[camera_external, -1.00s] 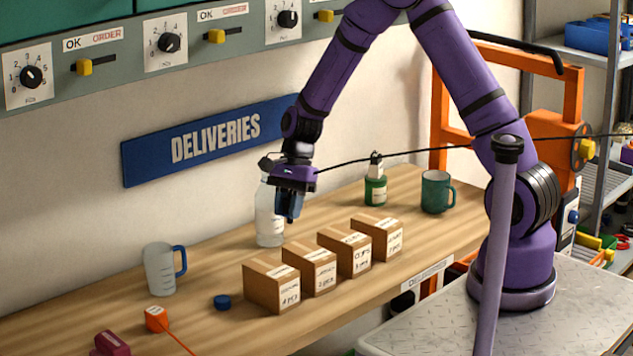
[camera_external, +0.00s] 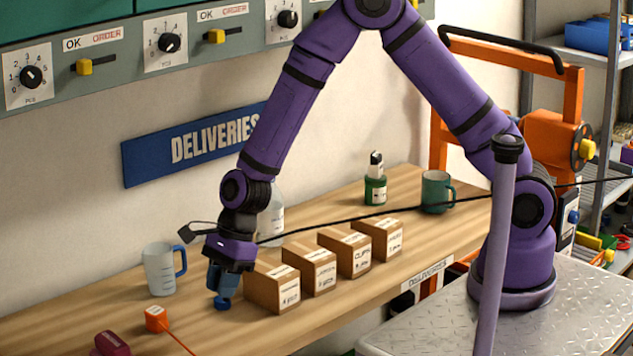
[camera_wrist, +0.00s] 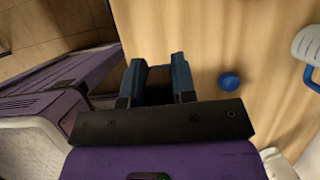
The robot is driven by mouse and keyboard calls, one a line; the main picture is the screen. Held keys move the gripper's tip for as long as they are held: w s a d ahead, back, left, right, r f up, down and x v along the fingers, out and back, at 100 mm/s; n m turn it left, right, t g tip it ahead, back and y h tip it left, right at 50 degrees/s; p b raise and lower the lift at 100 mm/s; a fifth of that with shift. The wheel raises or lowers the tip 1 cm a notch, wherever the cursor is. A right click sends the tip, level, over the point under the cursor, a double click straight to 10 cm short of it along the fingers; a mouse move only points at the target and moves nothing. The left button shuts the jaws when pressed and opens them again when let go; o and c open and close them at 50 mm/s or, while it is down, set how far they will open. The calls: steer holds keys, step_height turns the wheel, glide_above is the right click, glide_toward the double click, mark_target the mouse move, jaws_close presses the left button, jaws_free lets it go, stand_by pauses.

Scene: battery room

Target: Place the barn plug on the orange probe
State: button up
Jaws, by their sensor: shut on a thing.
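My gripper (camera_external: 226,284) points down over the bench, left of the cardboard boxes. In the wrist view its blue fingers (camera_wrist: 158,66) stand apart with a small dark thing (camera_wrist: 158,78) between them, mostly hidden. The orange probe (camera_external: 156,319), a small block with a red-orange cord, sits on the bench to the left of and nearer than my gripper. A maroon plug-like thing (camera_external: 111,344) lies at the bottom left, cut off by the frame; I cannot tell if it is the barn plug.
A blue cap (camera_external: 222,303) lies just below my fingers and beside them in the wrist view (camera_wrist: 230,81). A grey mug (camera_external: 160,269) stands to the left. Several cardboard boxes (camera_external: 271,288) stand close right, a clear bottle (camera_external: 271,215) behind. The bench's left front is mostly clear.

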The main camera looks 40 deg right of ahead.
steer(key=w+a, duration=0.2)
steer(key=w, duration=0.2)
steer(key=w+a+f, duration=0.1)
steer(key=w+a, duration=0.2)
steer(key=w, duration=0.1)
steer(key=w+a, duration=0.3)
steer(key=w, duration=0.2)
steer(key=shift+a+f, duration=0.1)
steer(key=shift+f, duration=0.15)
steer(key=shift+w+a+f, duration=0.1)
steer(key=shift+w, duration=0.2)
steer(key=shift+f, duration=1.65)
steer(key=shift+f, duration=0.1)
steer(key=o, duration=0.9)
steer(key=v, duration=1.2)
